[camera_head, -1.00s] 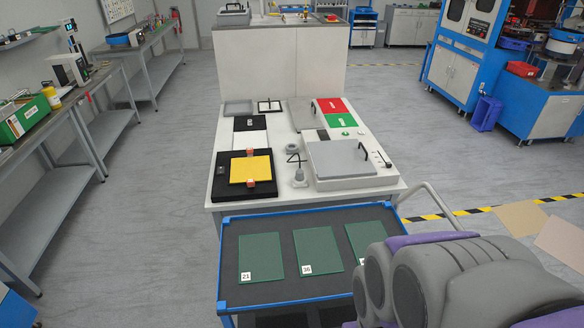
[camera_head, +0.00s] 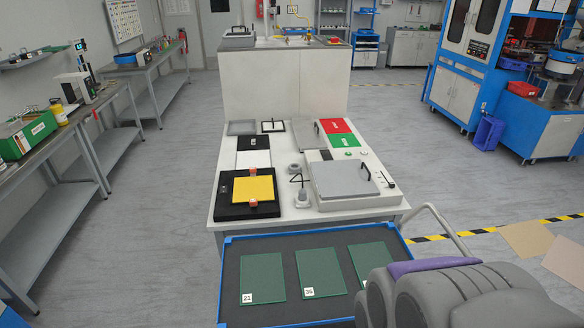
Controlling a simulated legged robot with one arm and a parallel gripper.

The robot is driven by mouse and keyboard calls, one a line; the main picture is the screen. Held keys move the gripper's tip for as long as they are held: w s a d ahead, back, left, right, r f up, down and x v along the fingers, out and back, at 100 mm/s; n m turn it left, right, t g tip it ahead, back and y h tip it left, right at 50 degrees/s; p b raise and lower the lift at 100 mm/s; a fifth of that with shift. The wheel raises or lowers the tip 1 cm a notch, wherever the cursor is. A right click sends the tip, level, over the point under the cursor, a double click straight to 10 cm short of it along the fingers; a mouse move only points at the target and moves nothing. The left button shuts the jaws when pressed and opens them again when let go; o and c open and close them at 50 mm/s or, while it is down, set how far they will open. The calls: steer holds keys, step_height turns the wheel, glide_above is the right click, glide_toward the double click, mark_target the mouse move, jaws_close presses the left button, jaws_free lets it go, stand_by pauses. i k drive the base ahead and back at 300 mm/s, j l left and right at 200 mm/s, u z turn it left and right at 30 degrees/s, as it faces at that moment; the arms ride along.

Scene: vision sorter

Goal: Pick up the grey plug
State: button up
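A small grey upright piece that looks like the grey plug (camera_head: 302,198) stands on the white table (camera_head: 214,222), just left of a large grey-lidded box (camera_head: 342,180). A short grey round piece (camera_head: 293,168) sits a little behind it, with a thin black bent part between the two. Both are small in view, so I cannot be sure which one is the plug. My folded arm fills the lower right corner, clear of the table top. My gripper does not show.
A blue-rimmed tray (camera_head: 312,235) with three green plates stands before the table. A yellow plate (camera_head: 253,188) lies on a black base at left. Red (camera_head: 335,126) and green (camera_head: 343,141) panels lie at back right.

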mark_target(302, 196)
steer(key=j, duration=0.3)
steer(key=k+j, duration=0.15)
steer(key=j, duration=0.2)
steer(key=j+z, duration=0.2)
steer(key=j, duration=0.3)
steer(key=j+z, duration=0.2)
steer(key=j, duration=0.35)
steer(key=k+j+z, duration=0.2)
steer(key=j, duration=0.3)
steer(key=j+z, duration=0.25)
steer(key=j, duration=0.25)
steer(key=i+j+z, duration=0.15)
steer(key=j, duration=0.15)
steer(key=i+j+z, duration=0.35)
steer(key=j, duration=0.3)
steer(key=j+z, duration=0.15)
steer(key=j, duration=0.2)
steer(key=i+j+z, duration=0.15)
steer(key=j, duration=0.2)
steer(key=i+j+z, duration=0.15)
steer(key=i+j, duration=0.4)
steer(key=j, duration=0.1)
